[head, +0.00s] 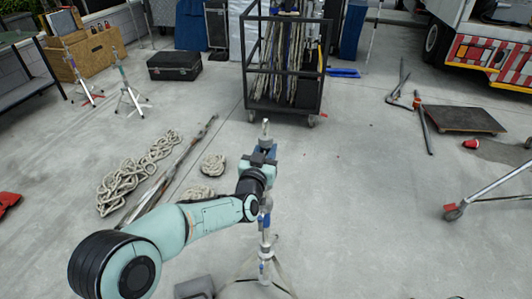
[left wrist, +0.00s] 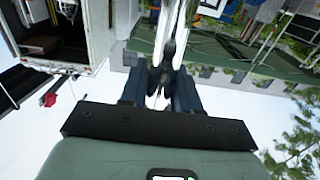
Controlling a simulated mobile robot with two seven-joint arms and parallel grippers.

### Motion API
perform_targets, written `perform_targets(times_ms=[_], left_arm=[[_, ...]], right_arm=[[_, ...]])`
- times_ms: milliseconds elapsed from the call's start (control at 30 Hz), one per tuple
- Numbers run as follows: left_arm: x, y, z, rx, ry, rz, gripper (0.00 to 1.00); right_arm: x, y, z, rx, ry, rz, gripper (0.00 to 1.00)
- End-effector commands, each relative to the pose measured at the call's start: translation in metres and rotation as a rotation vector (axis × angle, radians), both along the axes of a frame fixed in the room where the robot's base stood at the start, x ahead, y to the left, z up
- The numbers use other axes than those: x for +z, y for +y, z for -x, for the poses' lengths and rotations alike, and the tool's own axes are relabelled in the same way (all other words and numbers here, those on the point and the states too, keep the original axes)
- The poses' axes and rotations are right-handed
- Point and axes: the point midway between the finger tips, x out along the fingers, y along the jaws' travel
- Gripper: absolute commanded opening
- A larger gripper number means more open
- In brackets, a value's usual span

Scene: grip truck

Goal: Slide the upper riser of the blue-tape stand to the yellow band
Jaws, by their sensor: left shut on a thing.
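The blue-tape stand (head: 264,238) stands upright on splayed legs in front of me, with a blue patch low on its column and a metal spigot at its top. My left gripper (head: 262,157) is shut on the stand's upper riser (head: 265,131), near its top. In the left wrist view, the left gripper's dark fingers (left wrist: 161,88) close around the pale metal riser (left wrist: 171,28). My forearm and gripper hide part of the column, and I cannot make out the yellow band. My right gripper is not in view.
Coiled rope (head: 135,176) and a long pole lie to the left. Two other stands (head: 127,88) are farther back left. A wheeled metal frame (head: 490,190) is at right.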

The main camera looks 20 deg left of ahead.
Motion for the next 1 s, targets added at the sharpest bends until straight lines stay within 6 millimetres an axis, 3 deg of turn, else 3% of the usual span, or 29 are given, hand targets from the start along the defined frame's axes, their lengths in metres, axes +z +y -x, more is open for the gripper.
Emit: perform_targets(times_ms=[33, 1000], left_arm=[[0.011, 0.001, -0.001, 0.002, -0.015, 0.001, 0.0], [0.069, 0.001, 0.0, 0.002, -0.014, 0.001, 0.0]], right_arm=[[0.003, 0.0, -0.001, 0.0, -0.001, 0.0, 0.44], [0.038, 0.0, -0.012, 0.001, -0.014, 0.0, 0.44]])
